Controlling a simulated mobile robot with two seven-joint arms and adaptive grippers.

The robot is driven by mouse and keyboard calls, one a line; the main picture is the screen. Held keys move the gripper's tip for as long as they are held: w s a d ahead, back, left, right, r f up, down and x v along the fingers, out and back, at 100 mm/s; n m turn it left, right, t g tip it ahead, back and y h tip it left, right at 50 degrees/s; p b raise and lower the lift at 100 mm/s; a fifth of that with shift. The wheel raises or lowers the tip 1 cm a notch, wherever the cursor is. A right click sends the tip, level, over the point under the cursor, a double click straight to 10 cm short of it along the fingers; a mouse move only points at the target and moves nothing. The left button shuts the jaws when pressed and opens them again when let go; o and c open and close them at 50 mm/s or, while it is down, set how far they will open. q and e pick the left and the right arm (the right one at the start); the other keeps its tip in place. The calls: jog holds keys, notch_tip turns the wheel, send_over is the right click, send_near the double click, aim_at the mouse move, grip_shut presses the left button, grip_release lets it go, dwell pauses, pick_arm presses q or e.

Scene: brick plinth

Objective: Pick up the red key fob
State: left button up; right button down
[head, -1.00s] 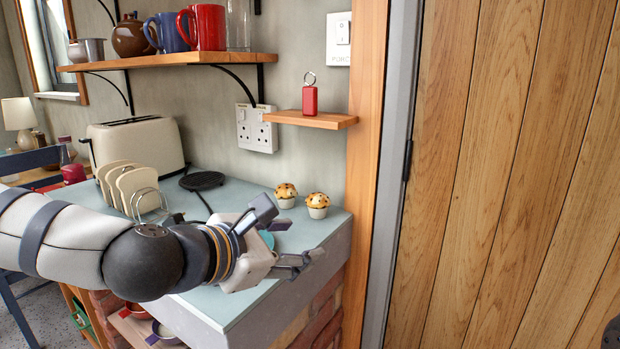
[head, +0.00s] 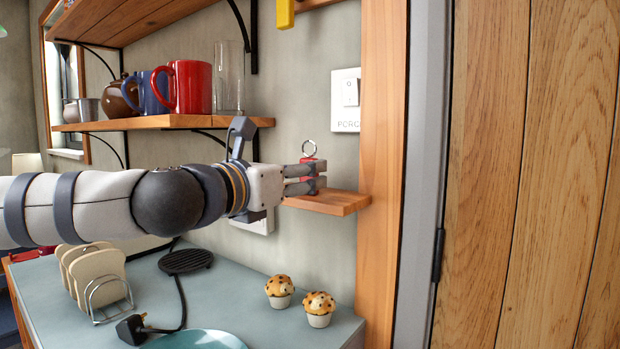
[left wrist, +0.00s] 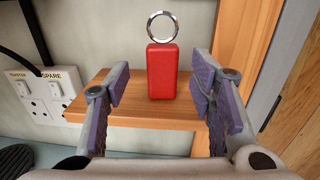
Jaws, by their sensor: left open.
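The red key fob (left wrist: 162,72) stands upright on a small wooden shelf (left wrist: 140,115), its metal ring on top, in the left wrist view. In the head view the fob (head: 309,160) is partly hidden behind my left gripper's fingers. My left gripper (head: 308,178) is level with the fob, at the small shelf. In the left wrist view its open fingers (left wrist: 160,95) stand to the left and right of the fob, with a gap on each side. My right gripper is not in view.
A longer shelf with red (head: 188,86) and blue mugs and a glass (head: 229,78) is to the left. A light switch (head: 346,100) and wooden door frame (head: 382,150) are to the right. Two muffins (head: 318,308), a toast rack and a plug stand on the counter below.

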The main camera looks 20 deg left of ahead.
aim_at(309, 158)
pick_arm(q)
jog(key=x, duration=0.3)
jog(key=shift+w+d, duration=0.25)
jog(key=shift+a+r, duration=0.1)
jog(key=c, duration=1.1)
